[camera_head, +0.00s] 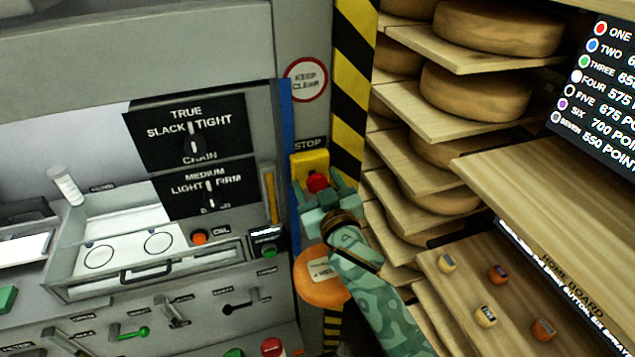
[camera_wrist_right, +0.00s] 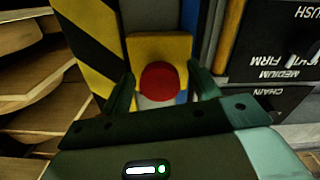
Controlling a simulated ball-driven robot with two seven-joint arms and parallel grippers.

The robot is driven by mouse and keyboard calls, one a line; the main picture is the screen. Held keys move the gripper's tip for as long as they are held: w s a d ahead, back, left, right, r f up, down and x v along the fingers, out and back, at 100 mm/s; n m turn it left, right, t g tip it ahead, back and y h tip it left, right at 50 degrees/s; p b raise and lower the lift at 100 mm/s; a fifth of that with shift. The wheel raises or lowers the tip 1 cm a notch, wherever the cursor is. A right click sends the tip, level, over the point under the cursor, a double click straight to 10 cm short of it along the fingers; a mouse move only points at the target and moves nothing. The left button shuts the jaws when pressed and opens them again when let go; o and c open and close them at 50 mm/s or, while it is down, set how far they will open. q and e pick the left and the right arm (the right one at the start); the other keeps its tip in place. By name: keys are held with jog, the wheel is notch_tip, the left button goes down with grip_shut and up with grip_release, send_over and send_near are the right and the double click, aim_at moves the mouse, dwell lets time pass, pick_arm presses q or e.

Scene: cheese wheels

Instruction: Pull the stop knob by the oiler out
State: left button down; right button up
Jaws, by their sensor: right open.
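The red stop knob (camera_head: 317,183) sits on a yellow plate (camera_head: 309,161) under the STOP label, on the grey post beside the striped column. My right gripper (camera_head: 322,190) reaches up to it from below. In the right wrist view the red knob (camera_wrist_right: 160,82) shows between the two green fingers of my right gripper (camera_wrist_right: 162,90), which stand apart on either side of it. The fingers look open around the knob; I cannot tell whether they touch it. An orange OIL button (camera_head: 199,237) lies on the panel to the left. My left gripper is not in view.
Cheese wheels (camera_head: 476,92) lie on wooden shelves to the right of the striped column (camera_head: 353,70). A wooden board with small labelled pieces (camera_head: 465,294) lies lower right.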

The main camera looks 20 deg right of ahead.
grip_shut()
jog(key=shift+s+p, duration=0.7)
jog(key=shift+s, duration=0.05)
jog(key=shift+f, duration=0.1)
grip_release()
jog(key=shift+s, duration=0.25)
